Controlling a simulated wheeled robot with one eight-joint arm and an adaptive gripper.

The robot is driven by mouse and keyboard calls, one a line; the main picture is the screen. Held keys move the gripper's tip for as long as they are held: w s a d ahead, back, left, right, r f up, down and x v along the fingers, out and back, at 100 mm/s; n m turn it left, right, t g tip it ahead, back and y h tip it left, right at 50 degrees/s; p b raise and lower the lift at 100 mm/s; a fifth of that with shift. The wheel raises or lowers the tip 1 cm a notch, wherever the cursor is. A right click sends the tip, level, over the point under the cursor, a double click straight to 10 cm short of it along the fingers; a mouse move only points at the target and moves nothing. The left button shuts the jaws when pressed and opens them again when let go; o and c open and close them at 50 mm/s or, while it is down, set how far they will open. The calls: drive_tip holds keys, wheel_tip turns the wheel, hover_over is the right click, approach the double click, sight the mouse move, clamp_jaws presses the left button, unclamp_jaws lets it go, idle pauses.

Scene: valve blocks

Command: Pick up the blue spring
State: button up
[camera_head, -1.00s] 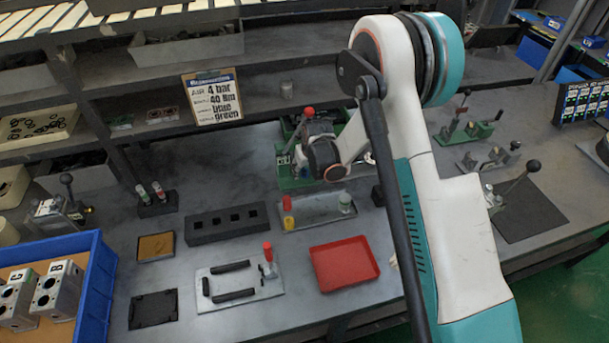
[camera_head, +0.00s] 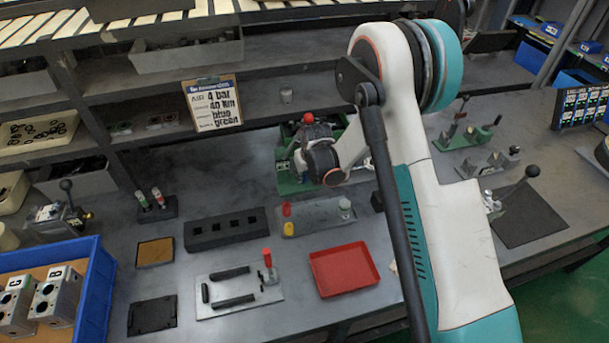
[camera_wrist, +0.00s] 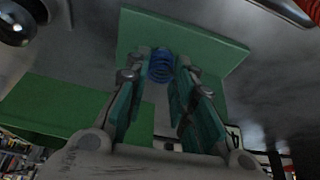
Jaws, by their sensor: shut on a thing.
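The blue spring (camera_wrist: 160,67) is a small coil between the fingertips of my gripper (camera_wrist: 161,72) in the wrist view. The two fingers, with green pads, are shut on it from either side. Behind it is a green plate (camera_wrist: 215,42), and I cannot tell whether the spring touches it. In the head view my wrist is over the green fixture (camera_head: 287,183) at the back middle of the bench. There my arm hides the fingertips and the spring.
A red tray (camera_head: 343,270), a grey tray (camera_head: 318,216) with small red and yellow pieces, and a black block with holes (camera_head: 226,229) lie in front. A card (camera_head: 213,105) stands behind. A blue bin (camera_head: 100,285) is at left.

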drive_tip(key=v, duration=0.3)
drive_tip(key=shift+p, duration=0.4)
drive_tip(key=s+d, duration=0.1)
drive_tip(key=s, duration=0.3)
drive_tip(key=s+d, duration=0.1)
drive_tip(key=s, duration=0.4)
drive_tip(key=s+d, duration=0.2)
drive_tip(key=s, duration=0.3)
drive_tip(key=shift+s+f+b, duration=0.15)
drive_tip(key=shift+s+b, duration=0.05)
drive_tip(key=shift+b, duration=0.1)
drive_tip(key=shift+s+d+b, duration=0.3)
drive_tip(key=shift+s+b, duration=0.45)
drive_tip(key=shift+s, duration=0.15)
